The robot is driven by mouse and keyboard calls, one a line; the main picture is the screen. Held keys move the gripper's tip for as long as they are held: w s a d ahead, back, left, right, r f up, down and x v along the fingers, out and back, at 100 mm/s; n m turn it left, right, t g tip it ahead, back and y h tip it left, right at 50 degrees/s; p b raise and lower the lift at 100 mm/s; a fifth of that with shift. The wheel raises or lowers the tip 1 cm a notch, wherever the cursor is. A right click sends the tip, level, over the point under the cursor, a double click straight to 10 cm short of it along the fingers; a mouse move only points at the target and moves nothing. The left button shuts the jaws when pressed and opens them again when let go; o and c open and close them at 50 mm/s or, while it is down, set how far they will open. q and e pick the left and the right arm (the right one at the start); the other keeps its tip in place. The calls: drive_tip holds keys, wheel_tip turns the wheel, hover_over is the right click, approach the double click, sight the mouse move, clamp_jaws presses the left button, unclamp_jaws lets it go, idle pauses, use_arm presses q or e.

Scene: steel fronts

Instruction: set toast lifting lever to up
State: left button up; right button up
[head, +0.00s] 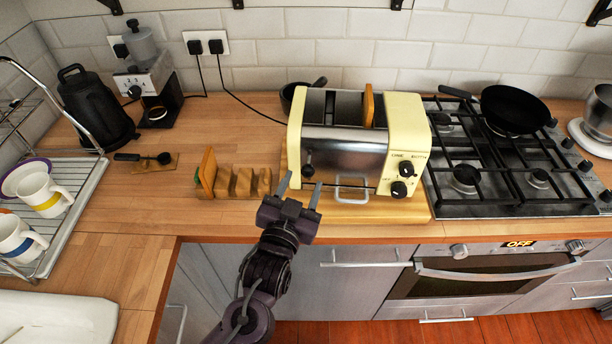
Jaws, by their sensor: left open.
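The toaster (343,140) is cream and steel and stands on a wooden board on the counter, with a slice of bread (369,106) showing in its top. Its dark lever knob (308,171) is on the front face at the left, low on the body. Two dark dials are at the right of the front. My left gripper (301,188) is open and empty, just in front of the lever, with its fingertips pointing at the toaster. I cannot tell whether a finger touches the lever. My right gripper is not in view.
A wooden toast rack (233,182) with a slice stands left of the toaster. A gas hob (500,165) with a black pan (510,110) is at the right. A kettle (95,108), coffee grinder (145,75) and dish rack (72,215) are at the left. Counter between them is partly clear.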

use_arm(q)
drive_tip(key=v, duration=0.2)
drive_tip(key=shift+s+a, duration=0.1)
drive_tip(key=shift+s, duration=0.3)
